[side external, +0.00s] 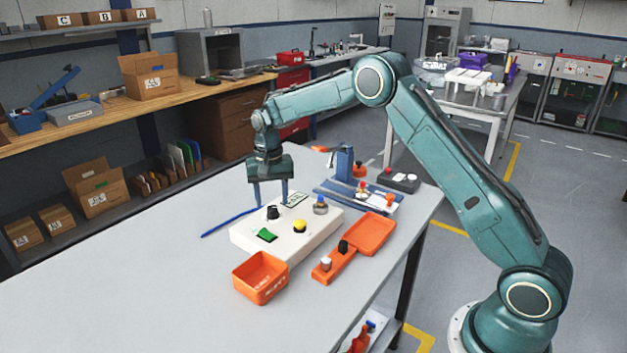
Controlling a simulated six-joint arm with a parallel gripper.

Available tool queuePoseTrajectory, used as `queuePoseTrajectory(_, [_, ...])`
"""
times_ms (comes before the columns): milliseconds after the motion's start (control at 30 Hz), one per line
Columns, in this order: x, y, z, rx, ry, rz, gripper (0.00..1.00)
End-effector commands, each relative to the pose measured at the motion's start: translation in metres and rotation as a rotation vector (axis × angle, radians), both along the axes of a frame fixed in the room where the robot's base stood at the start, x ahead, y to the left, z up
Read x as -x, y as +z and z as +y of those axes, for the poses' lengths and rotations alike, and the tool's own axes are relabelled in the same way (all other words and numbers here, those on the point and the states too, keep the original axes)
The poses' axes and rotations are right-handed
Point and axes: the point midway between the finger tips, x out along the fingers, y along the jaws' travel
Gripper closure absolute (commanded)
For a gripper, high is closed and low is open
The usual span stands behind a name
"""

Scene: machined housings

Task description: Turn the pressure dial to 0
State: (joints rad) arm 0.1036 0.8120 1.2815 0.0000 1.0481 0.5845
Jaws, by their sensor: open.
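A white control box (290,240) sits on the grey table. On its top are a black knob (273,212), a green rocker switch (266,235), a yellow button (300,226) and a small display or label (295,199). The black knob appears just below and between the fingertips; contact is unclear.
An orange bin (261,288) stands in front of the box. An orange holder (334,265) with two knobs and an orange tray (371,234) lie right. A blue stand (345,163) is behind, a blue rod (229,222) left. The table's left front is clear.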

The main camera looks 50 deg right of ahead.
Motion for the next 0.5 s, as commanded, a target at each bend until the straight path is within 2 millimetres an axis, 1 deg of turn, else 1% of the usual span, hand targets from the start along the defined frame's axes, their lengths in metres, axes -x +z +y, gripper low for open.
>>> queuePoseTrajectory(33, [-0.001, 0.009, 0.0, 0.001, 0.0, -0.004, 0.5])
queuePoseTrajectory(400, [-0.001, 0.072, 0.0, 0.0, 0.0, -0.005, 0.5])
queuePoseTrajectory(500, [-0.001, 0.086, 0.0, 0.0, -0.001, -0.005, 0.5])
